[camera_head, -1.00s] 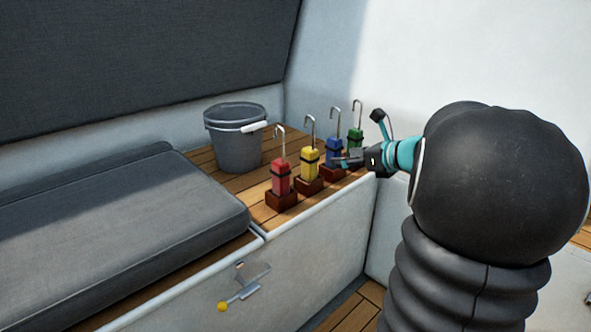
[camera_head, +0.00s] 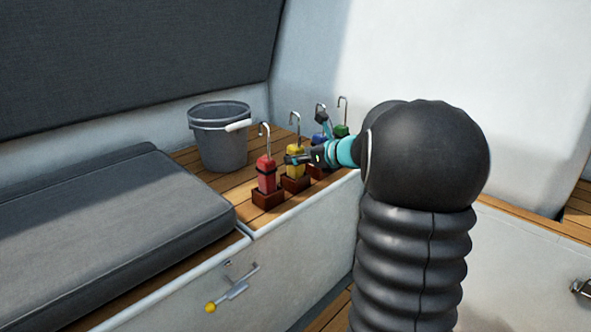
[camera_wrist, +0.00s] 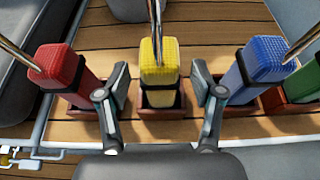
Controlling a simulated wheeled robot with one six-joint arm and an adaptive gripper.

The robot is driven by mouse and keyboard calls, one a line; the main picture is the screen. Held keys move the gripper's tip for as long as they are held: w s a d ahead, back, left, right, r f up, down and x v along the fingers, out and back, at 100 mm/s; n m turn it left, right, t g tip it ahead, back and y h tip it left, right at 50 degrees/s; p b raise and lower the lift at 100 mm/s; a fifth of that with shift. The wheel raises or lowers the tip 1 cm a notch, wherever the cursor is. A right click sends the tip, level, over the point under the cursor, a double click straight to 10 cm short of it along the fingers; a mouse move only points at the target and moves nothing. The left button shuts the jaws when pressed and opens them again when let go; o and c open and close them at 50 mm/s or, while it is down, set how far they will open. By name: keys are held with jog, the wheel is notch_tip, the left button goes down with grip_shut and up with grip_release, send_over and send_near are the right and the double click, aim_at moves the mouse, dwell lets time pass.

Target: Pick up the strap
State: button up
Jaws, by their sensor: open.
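Several rolled straps with metal hooks stand upright in brown holders on the wooden bench top: red (camera_head: 266,172), yellow (camera_head: 295,153), blue (camera_head: 320,142) and green (camera_head: 341,131). My gripper (camera_head: 291,158) is at the yellow strap in the head view and partly covers it. In the wrist view my gripper (camera_wrist: 160,78) is open, with one finger on each side of the yellow strap (camera_wrist: 160,62). The red strap (camera_wrist: 57,68) is left of the fingers and the blue strap (camera_wrist: 265,62) right of them.
A grey bucket (camera_head: 219,142) with a white handle grip stands behind the straps. A dark cushion (camera_head: 120,225) lies on the bench at left. A white wall rises at right. A latch with a yellow knob (camera_head: 210,307) is on the bench front.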

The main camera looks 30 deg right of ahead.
jog(key=shift+x, duration=1.05)
grip_shut()
jog(key=shift+r, duration=0.15)
